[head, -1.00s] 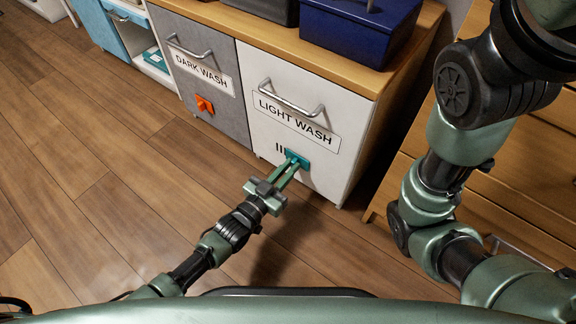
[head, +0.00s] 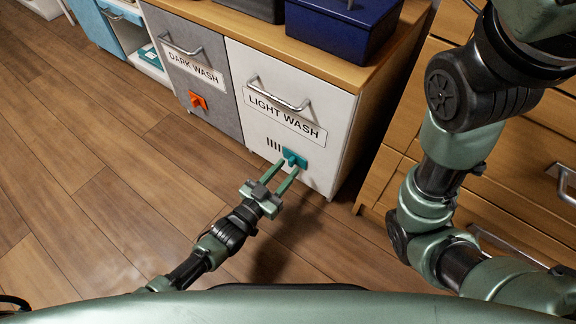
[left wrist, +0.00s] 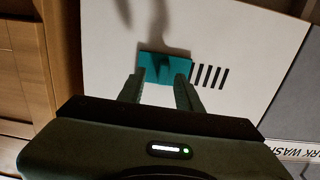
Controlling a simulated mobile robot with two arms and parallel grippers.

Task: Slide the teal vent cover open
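The teal vent cover (head: 296,157) is on the white LIGHT WASH front (head: 256,121), low down. Dark vent slots (head: 274,144) show just left of it. In the left wrist view the teal cover (left wrist: 152,66) lies ahead of the fingers, with several slots (left wrist: 210,77) to its right. My left gripper (head: 288,170) is open, its two fingers apart and their tips close to the cover's knob. I cannot tell whether they touch it. The open fingers also show in the left wrist view (left wrist: 160,82). My right arm is at the right; its gripper is out of view.
A grey DARK WASH front (head: 206,100) with an orange piece (head: 197,100) stands to the left. A blue box (head: 338,27) sits on the wooden top. Wooden drawers (head: 520,150) are at the right. The floor (head: 90,180) at left is clear.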

